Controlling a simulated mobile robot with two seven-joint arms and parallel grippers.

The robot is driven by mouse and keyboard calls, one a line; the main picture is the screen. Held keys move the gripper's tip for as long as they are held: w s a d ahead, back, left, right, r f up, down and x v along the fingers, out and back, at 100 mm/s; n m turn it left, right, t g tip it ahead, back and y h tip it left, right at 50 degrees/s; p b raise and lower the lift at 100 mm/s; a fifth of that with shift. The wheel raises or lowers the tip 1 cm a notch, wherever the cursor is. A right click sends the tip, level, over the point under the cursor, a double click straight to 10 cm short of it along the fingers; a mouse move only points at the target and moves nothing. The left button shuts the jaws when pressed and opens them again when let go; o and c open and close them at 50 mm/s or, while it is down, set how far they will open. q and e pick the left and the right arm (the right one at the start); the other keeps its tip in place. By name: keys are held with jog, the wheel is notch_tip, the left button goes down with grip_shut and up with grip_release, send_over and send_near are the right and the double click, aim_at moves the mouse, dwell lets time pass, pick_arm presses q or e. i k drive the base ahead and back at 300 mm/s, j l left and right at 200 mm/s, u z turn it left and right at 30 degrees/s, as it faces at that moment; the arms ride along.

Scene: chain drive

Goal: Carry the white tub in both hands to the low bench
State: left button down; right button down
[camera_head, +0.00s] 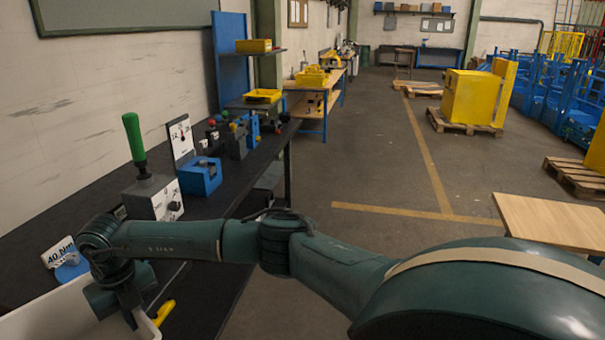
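The white tub (60,310) shows only in part at the bottom left corner, cut off by the picture's edge. My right arm reaches across from the right, and my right gripper (138,318) points down at the tub's right end. Its fingers overlap the tub's rim in the picture. I cannot tell whether they are closed on it. My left gripper is out of view. A low pale wooden top (552,221), likely the low bench, stands at the right, well away from the tub.
The dark workbench (90,205) along the wall carries a green-handled lever box (150,185), a blue block (200,176) and a "40 Nm" sign (60,253). A yellow item (164,312) lies by my gripper. Open floor (380,180) lies between workbench and wooden top.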

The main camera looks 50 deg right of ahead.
aim_at(561, 221)
jog(key=z, duration=3.1)
jog(key=i+z, duration=0.1)
jog(key=z, duration=0.55)
jog(key=i+j, duration=0.15)
jog(key=i, duration=0.25)
jog(key=i+j, duration=0.15)
jog(key=i, duration=0.25)
jog(key=i+j, duration=0.2)
jog(key=i, duration=0.9)
